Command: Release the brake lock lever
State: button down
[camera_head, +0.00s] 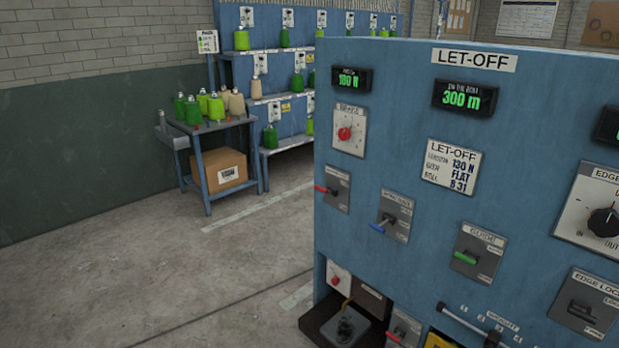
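A blue let-off panel (390,90) fills the right half of the view. A dial with a red knob (345,133) sits at its upper left, its label too small to read surely. Below the dial is a small grey plate with a red-handled lever (327,190) pointing left. To its right is a plate with a blue-handled lever (384,226), also pointing left. Both labels are too blurred to read, so I cannot tell which is the brake lock lever. My gripper is not in view.
The panel also holds a green-handled lever (465,257), an edge lock lever (583,311) and a black edge knob (603,222). A dark ledge (316,322) juts out at the panel's foot. The concrete floor at left is clear.

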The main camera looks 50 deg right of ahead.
aim_at(331, 192)
jog(key=i, duration=0.85)
jog(key=z, duration=0.05)
